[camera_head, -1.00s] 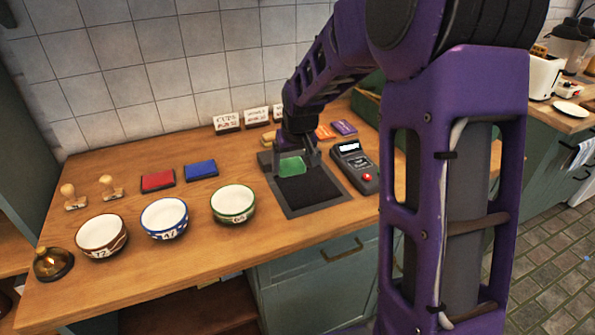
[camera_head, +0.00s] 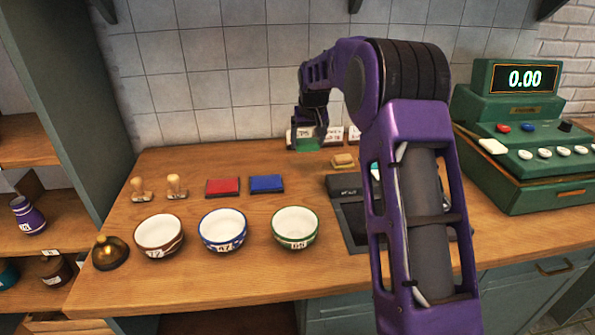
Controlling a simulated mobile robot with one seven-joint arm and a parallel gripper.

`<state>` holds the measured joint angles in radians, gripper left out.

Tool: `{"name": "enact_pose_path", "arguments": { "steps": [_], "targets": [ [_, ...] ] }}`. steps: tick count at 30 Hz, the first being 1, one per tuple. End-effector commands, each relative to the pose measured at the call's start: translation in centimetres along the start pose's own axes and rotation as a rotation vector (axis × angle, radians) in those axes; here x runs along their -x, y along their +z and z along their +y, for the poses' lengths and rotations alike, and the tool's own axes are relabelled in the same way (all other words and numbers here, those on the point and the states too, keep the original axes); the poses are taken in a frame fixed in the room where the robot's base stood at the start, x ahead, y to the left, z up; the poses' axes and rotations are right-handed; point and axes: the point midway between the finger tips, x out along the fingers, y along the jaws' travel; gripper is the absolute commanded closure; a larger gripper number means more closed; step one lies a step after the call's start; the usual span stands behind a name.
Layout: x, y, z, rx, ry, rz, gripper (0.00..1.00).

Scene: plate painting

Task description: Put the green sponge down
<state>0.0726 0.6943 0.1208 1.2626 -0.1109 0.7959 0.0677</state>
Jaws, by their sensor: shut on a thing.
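The green sponge (camera_head: 306,144) is in my gripper (camera_head: 308,131), near the back of the wooden counter by the tiled wall. My gripper points down and is shut on the sponge. The sponge seems just above or at the counter, in front of a small white sign; I cannot tell if it touches the surface. The fingertips are small and partly hidden by the arm.
A tan sponge (camera_head: 342,161) lies right of my gripper. A dark tray (camera_head: 355,228) is partly behind my arm. Red (camera_head: 222,187) and blue (camera_head: 267,184) ink pads and three bowls (camera_head: 295,226) stand in front. A green cash register (camera_head: 520,140) stands at right.

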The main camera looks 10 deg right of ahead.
Motion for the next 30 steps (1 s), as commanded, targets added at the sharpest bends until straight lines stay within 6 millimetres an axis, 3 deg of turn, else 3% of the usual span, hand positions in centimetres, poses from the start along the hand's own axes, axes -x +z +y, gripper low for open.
{"name": "enact_pose_path", "arguments": {
  "steps": [3, 11, 18, 30],
  "targets": [
    [-2.1, 1.0, 0.0, 0.000, 0.001, -0.005, 0.68],
    [-4.3, 1.8, 0.0, 0.001, 0.000, -0.003, 0.68],
    [-7.7, 3.3, 0.0, 0.000, 0.000, -0.004, 0.68],
    [-8.5, 3.6, 0.0, 0.001, 0.000, -0.001, 0.68]
  ]
}}
